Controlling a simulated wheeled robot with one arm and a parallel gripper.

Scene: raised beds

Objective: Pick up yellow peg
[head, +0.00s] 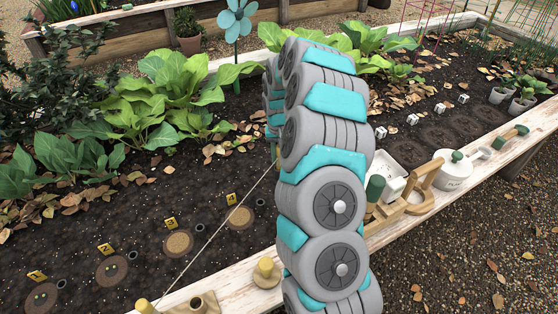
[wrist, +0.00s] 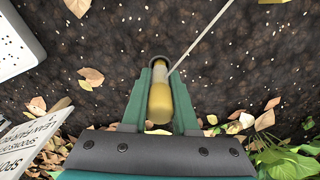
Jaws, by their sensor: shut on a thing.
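My gripper (wrist: 160,72) is shut on a yellow peg (wrist: 159,104), which lies between its two green fingers in the wrist view. The peg has a yellow rounded end and a paler section towards the fingertips. A thin pale string runs from near the pale section to the upper right. In the head view my arm hides the gripper and nearly all of the held peg. There the string (head: 215,233) slants over the soil from beside my arm to a yellow-topped peg (head: 146,306) at the bed's front edge.
Another yellow-topped wooden piece (head: 266,270) stands on the front plank. Numbered yellow markers (head: 170,222) stand by round soil patches. A wooden caddy (head: 425,190), a white pot (head: 455,170) and a white tray (head: 388,167) are right of my arm. Leafy plants fill the back left.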

